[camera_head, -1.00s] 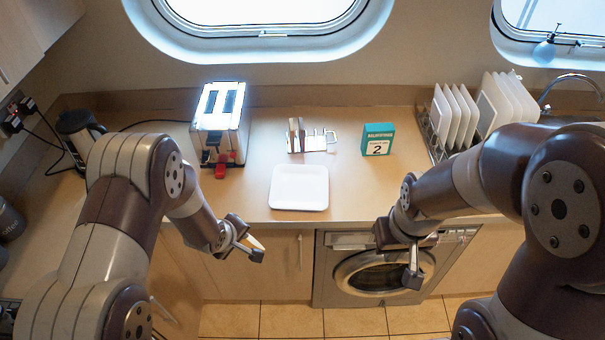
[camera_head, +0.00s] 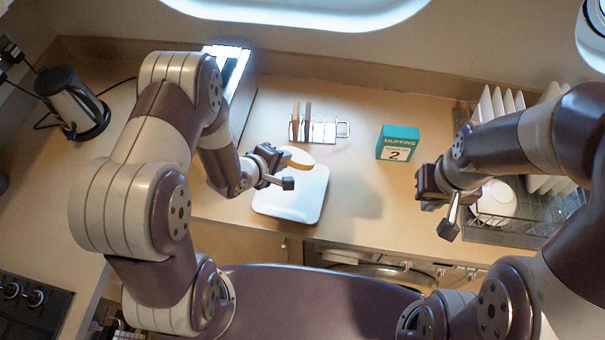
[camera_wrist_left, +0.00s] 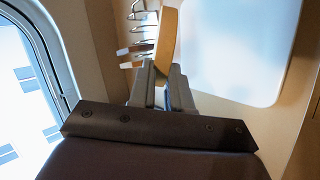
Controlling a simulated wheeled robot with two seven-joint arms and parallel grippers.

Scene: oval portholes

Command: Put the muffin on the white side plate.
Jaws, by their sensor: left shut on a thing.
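My left gripper (camera_head: 287,182) is shut on a flat, tan, bread-like piece with a browner edge, which I take as the muffin (camera_head: 300,157). The held muffin also shows edge-on in the left wrist view (camera_wrist_left: 166,40). The white side plate (camera_head: 296,207) is square with rounded corners and lies on the counter. In the head view the gripper and muffin overlap its far part. In the left wrist view the plate (camera_wrist_left: 235,60) is to the right of the muffin. My right gripper (camera_head: 447,222) is near the dish rack; its opening is unclear.
A metal toast rack (camera_head: 325,131) holding brown slices stands behind the plate. A teal muffins box (camera_head: 398,143) stands right of it. The toaster (camera_head: 238,80) is partly behind my left arm. A dish rack (camera_head: 540,232) with plates is at right. A kettle (camera_head: 72,103) stands at left.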

